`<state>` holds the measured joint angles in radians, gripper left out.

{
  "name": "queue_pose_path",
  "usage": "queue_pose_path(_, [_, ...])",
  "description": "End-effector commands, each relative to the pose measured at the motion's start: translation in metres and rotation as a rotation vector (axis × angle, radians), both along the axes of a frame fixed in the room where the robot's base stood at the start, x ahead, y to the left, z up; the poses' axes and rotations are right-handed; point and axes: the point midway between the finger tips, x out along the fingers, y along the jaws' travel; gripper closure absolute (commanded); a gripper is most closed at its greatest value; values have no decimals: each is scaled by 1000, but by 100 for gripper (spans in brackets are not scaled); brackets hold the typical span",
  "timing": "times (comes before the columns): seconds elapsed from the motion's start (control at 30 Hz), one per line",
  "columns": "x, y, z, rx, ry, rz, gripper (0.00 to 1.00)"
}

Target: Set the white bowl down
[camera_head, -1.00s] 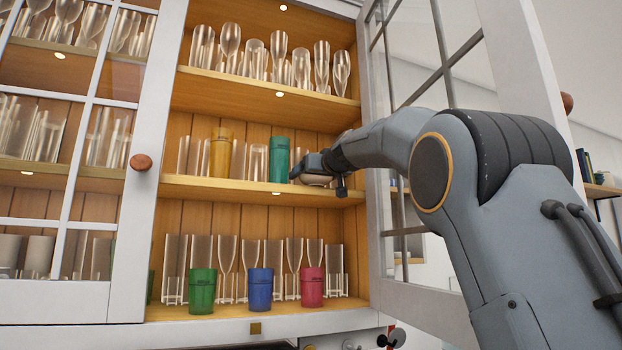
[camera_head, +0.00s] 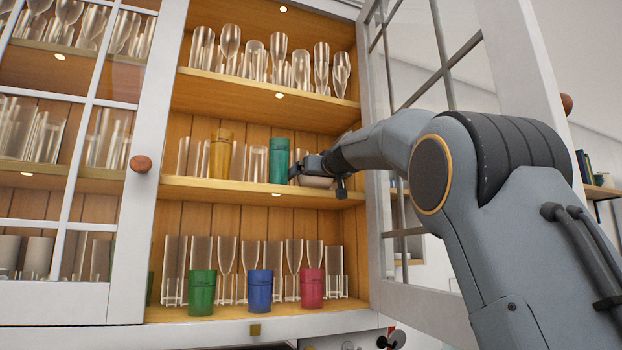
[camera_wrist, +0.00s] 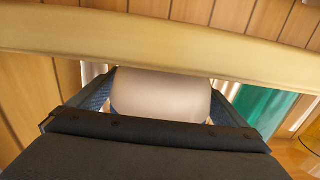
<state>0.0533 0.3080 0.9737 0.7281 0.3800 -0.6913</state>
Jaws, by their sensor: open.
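The white bowl (camera_head: 317,182) is at the right end of the cabinet's middle shelf (camera_head: 230,188), right of the green tumbler (camera_head: 279,160). It appears to rest at shelf level, though its contact with the shelf is hard to make out. My gripper (camera_head: 306,171) is at the bowl, reaching in from the right. In the wrist view the bowl (camera_wrist: 160,95) shows between the two open fingers of my gripper (camera_wrist: 160,104). A small gap seems to show beside the bowl. The green tumbler (camera_wrist: 247,108) is just beyond one finger.
A yellow tumbler (camera_head: 221,153) and clear glasses stand on the same shelf. Green (camera_head: 202,292), blue (camera_head: 260,290) and red (camera_head: 312,288) tumblers stand on the shelf below. The open glazed door (camera_head: 440,275) is close to my arm on the right.

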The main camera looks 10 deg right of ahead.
Motion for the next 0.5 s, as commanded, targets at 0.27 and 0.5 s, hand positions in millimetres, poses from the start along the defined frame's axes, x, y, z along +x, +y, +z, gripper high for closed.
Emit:
queue_pose_path(0.27, [-19,-4,7,0,-3,-1,2])
queue_pose_path(0.5, [-59,-12,6,0,-3,-1,2])
